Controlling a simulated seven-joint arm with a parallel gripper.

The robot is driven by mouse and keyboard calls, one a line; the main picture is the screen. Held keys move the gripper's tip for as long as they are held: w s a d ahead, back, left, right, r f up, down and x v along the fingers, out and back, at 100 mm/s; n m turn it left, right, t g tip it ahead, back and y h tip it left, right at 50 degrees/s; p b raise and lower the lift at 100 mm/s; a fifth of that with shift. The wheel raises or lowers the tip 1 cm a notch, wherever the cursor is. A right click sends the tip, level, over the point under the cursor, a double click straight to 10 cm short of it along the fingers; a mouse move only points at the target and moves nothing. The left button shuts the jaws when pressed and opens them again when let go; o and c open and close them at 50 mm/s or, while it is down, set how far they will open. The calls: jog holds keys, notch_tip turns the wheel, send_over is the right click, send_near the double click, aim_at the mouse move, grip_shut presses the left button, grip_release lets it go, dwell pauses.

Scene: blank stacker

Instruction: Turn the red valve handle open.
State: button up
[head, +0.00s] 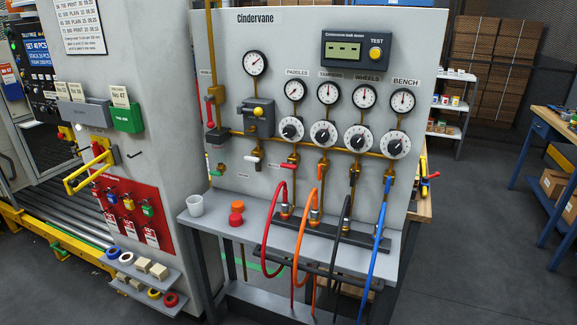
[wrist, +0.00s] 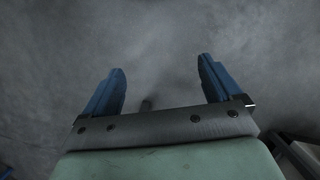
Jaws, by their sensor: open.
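On the grey panel in the head view, a small red valve handle (head: 281,165) lies nearly level across the brass fitting under the left dial, above the red hose. A second, longer red lever (head: 210,112) stands roughly upright at the panel's left edge, by the yellow pipe. I cannot tell from the picture alone which one the task names. My gripper (wrist: 162,66) shows only in the wrist view. Its two blue fingers are apart with nothing between them, over bare grey floor. No valve shows in the wrist view, and the distance to the panel cannot be told.
A white handle (head: 252,159) sits left of the small red one. The red hose (head: 271,222), orange hose (head: 299,250), black hose (head: 337,240) and blue hose (head: 376,240) loop out in front. A white cup (head: 195,206) and red caps (head: 236,214) stand on the shelf (head: 225,231).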

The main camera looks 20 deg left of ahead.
jog(key=w+a+r+n+t, duration=0.35)
jog(key=w+a+r, duration=0.75)
jog(key=a, duration=0.4)
jog(key=m+t, duration=0.5)
jog(key=t, duration=1.2)
send_near(288, 165)
jog(key=s+d, duration=0.1)
jog(key=s, duration=0.2)
jog(key=m+y, duration=0.1)
jog(key=m, duration=0.2)
jog(key=shift+t, duration=0.25)
jog(key=w, duration=1.3)
jog(key=shift+w+a+f, duration=0.15)
jog(key=shift+w+f, duration=0.05)
jog(key=shift+w, duration=0.1)
jog(key=shift+c, duration=0.3)
jog(key=c, duration=0.9)
